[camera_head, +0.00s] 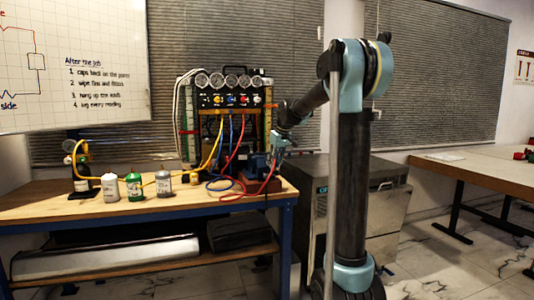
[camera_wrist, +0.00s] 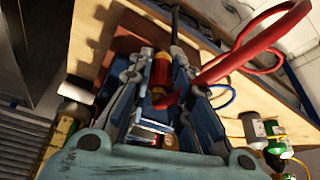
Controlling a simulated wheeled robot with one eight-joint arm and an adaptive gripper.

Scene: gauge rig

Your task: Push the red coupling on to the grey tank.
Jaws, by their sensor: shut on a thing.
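My gripper (camera_head: 279,153) is over the right end of the wooden bench, beside the blue machine. In the wrist view its two fingers (camera_wrist: 160,80) are closed around the red coupling (camera_wrist: 159,72), which has a yellowish band. A thick red hose (camera_wrist: 255,50) loops close by on the right. The coupling is too small to make out in the head view. The grey tank (camera_head: 163,184) stands upright on the bench, well to the left of my gripper and apart from it. I cannot pick it out surely in the wrist view.
A white tank (camera_head: 110,187) and a green tank (camera_head: 134,187) stand left of the grey one. The gauge panel (camera_head: 230,95) with yellow, blue and red hoses rises behind. The blue machine (camera_head: 257,165) is close to my gripper. Loose hoses lie between gripper and tanks.

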